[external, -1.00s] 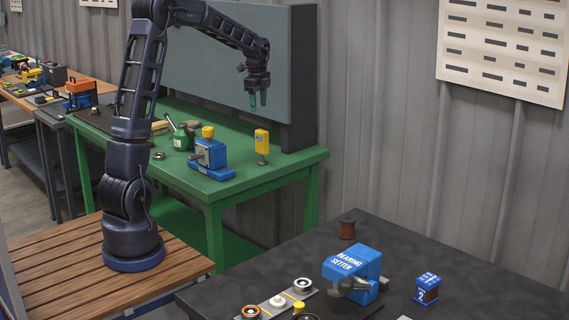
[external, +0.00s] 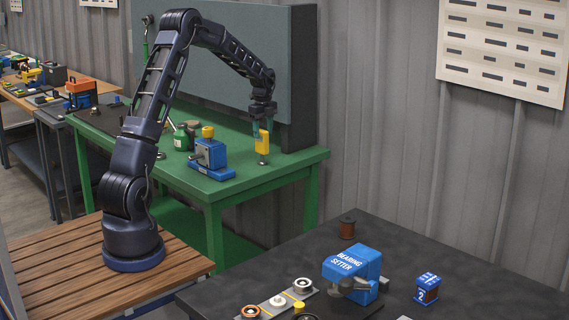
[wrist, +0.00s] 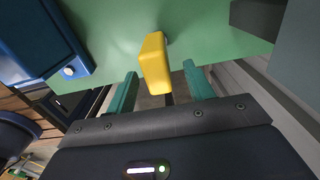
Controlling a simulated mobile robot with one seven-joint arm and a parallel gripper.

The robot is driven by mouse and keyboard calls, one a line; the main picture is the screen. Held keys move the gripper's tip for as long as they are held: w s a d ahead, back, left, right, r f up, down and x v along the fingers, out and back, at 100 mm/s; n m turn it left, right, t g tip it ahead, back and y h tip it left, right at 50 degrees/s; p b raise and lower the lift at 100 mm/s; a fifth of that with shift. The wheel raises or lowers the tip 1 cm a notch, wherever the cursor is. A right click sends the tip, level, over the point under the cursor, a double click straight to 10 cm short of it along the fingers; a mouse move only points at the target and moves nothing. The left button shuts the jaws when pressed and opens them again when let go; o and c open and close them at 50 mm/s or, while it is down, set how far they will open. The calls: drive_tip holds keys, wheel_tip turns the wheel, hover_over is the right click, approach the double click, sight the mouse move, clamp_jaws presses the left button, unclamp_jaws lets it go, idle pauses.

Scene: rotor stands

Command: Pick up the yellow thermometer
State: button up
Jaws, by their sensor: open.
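The yellow thermometer (external: 262,142) stands upright on the green bench near its right end. It also shows in the wrist view (wrist: 154,64), with its lower end at the green bench top. My gripper (external: 262,128) is at the upper part of the thermometer, pointing down. In the wrist view the two green fingers of my gripper (wrist: 160,90) are spread apart, with the yellow body between or just beyond their tips. I cannot tell whether either finger touches it.
A blue device with a yellow top (external: 209,156) stands left of the thermometer on the green bench (external: 235,183). A green can (external: 182,139) is farther left. A dark upright panel (external: 298,80) rises behind the thermometer. The bench's front right corner is clear.

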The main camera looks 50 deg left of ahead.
sight(262, 143)
drive_tip(key=shift+s+a+f, duration=0.1)
drive_tip(key=shift+f, duration=1.45)
drive_tip(key=shift+s+a+f, duration=0.1)
drive_tip(key=shift+f, duration=1.45)
clamp_jaws()
drive_tip(key=shift+w+r, duration=0.1)
drive_tip(key=shift+r, duration=0.1)
